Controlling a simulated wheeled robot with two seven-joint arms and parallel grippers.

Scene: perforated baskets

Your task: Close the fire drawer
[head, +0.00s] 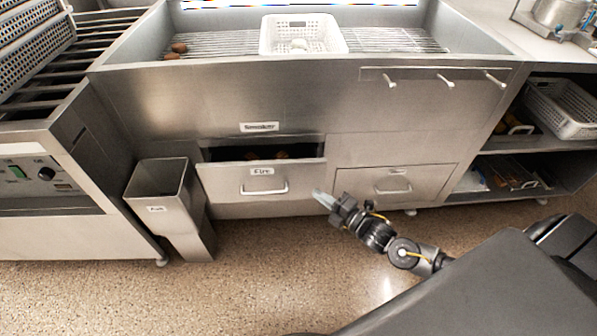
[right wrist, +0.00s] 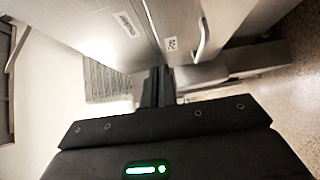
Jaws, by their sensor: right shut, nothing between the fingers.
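The fire drawer (head: 262,182) is a steel drawer with a "Fire" label and a bar handle, pulled partly out of the steel cabinet. Some brown items show in its opening. My right gripper (head: 318,194) is shut and empty, just right of the drawer's lower right corner in the head view. I cannot tell whether it touches the drawer. In the right wrist view the gripper fingers (right wrist: 157,88) point toward the cabinet, and the fire drawer's front (right wrist: 180,35) with its label and handle (right wrist: 202,38) is just beyond them. My left gripper is not in view.
A second drawer (head: 390,183) to the right is closed. A steel bin (head: 158,185) stands on the floor left of the fire drawer. A white perforated basket (head: 335,38) sits on the grill top. Open shelves are at the right. The floor in front is clear.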

